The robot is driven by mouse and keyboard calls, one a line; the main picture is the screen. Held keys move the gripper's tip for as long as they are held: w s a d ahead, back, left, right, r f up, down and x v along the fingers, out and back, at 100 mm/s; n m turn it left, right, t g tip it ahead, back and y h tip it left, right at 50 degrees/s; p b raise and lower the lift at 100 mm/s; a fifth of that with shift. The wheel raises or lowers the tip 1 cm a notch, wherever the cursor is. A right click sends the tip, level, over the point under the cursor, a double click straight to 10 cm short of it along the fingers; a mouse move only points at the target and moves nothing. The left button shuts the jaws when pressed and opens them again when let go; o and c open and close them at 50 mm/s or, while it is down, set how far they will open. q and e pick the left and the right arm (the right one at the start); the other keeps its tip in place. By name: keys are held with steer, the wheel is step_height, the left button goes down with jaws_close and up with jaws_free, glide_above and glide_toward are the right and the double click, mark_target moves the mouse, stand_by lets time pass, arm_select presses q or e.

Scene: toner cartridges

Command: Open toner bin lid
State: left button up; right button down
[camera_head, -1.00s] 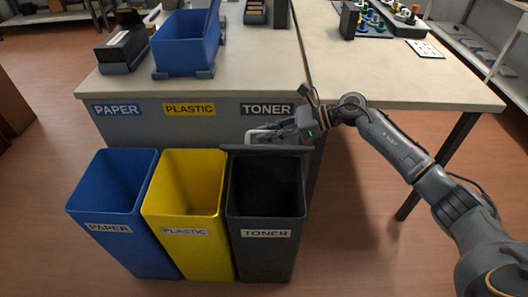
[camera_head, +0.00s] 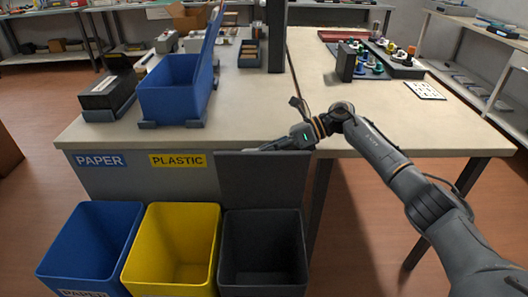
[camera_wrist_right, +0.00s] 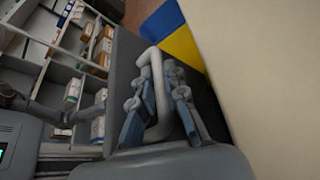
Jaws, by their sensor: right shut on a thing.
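The toner bin (camera_head: 262,250) is the dark grey bin at the right of a row of three. Its lid (camera_head: 262,178) stands upright at the bin's back edge, in front of the table side, and the bin's mouth is open. My right gripper (camera_head: 268,148) is at the lid's top edge, partly hidden behind it. In the right wrist view, the right gripper (camera_wrist_right: 160,103) is shut on the light grey lid handle (camera_wrist_right: 157,90), with its fingers around the handle bar. My left gripper is not in view.
The yellow plastic bin (camera_head: 172,245) and blue paper bin (camera_head: 90,245) stand open to the left. The table (camera_head: 350,125) behind holds a blue crate (camera_head: 172,85), a black box (camera_head: 108,92) and a rack of small coloured parts (camera_head: 375,60). Floor is free right of the bins.

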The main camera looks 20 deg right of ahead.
steer(key=shift+f, duration=0.1)
steer(key=c, duration=1.7)
jaws_free()
steer(key=shift+o, duration=0.2)
steer(key=shift+d, duration=0.1)
steer(key=v, duration=1.2)
